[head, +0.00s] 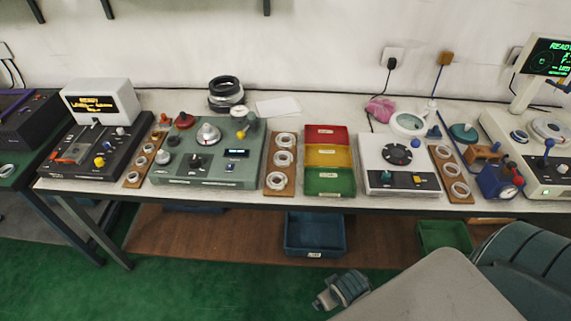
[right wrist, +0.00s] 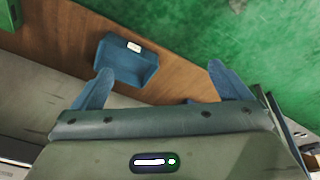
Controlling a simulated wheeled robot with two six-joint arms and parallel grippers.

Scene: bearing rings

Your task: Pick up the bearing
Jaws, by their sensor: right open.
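Pale ring-shaped bearings lie on narrow wooden boards on the bench. One board (head: 269,187) near the middle carries 3 bearings (head: 276,178) in a row. Another wooden board (head: 131,183) with 3 smaller rings (head: 149,148) is at the left. A third board (head: 441,155) with rings (head: 460,189) is at the right. My right gripper (head: 322,299) is below and in front of the bench edge, well away from the bearings. In the right wrist view its fingers (right wrist: 161,85) are spread apart with nothing between them. My left gripper is not in view.
Red, yellow and green bins (head: 329,181) stand right of the middle board. A green-grey tester (head: 207,173) stands left of it, and a white device (head: 398,163) stands farther right. A blue crate (head: 315,233) is under the bench, and also shows in the wrist view (right wrist: 125,65).

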